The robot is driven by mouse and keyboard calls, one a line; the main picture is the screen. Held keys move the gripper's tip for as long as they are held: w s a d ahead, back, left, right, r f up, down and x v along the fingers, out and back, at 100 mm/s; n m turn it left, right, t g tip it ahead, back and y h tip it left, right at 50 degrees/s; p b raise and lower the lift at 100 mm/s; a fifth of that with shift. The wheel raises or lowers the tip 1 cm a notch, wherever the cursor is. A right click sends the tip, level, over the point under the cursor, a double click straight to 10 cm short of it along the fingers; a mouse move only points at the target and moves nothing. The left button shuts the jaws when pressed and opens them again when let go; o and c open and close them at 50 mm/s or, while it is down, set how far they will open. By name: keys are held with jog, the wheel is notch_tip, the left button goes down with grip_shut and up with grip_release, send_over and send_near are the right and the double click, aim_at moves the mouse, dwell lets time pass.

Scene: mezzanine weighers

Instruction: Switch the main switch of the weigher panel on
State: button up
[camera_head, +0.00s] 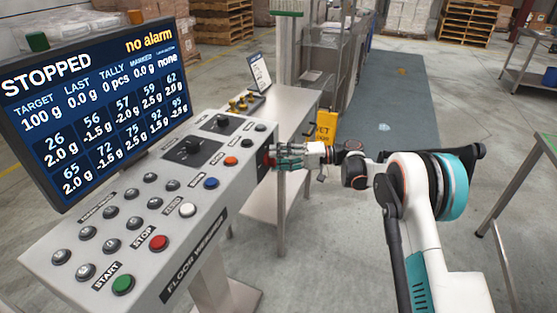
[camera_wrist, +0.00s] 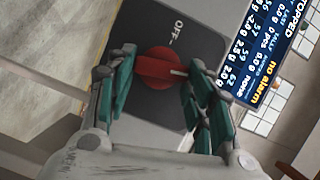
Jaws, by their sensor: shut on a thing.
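The weigher panel (camera_head: 180,215) is a grey sloped console on a stand. The main switch is a red rotary knob (camera_wrist: 155,66) on a dark plate (camera_wrist: 195,38) in the wrist view. A white mark on the knob points to the right of the picture, away from the "OFF" label above it. My gripper (camera_wrist: 162,78) is shut on the knob, with green finger pads on both sides of it. In the head view my gripper (camera_head: 280,160) is at the panel's right end and mostly hides the knob.
The screen (camera_head: 100,95) above the panel reads "STOPPED" and "no alarm". Start (camera_head: 123,284) and stop (camera_head: 158,242) buttons and several other buttons are on the panel's face. A steel table (camera_head: 285,105) stands behind my gripper, with a yellow floor sign (camera_head: 326,126) beside it.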

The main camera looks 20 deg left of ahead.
jog(key=shift+f+m+y, duration=0.2)
jog(key=shift+m+y, duration=0.3)
jog(key=shift+m, duration=0.5)
jog(key=o, duration=1.1)
jog(key=shift+c, duration=0.2)
jog(key=v, duration=1.2)
jog(key=shift+w, duration=0.15)
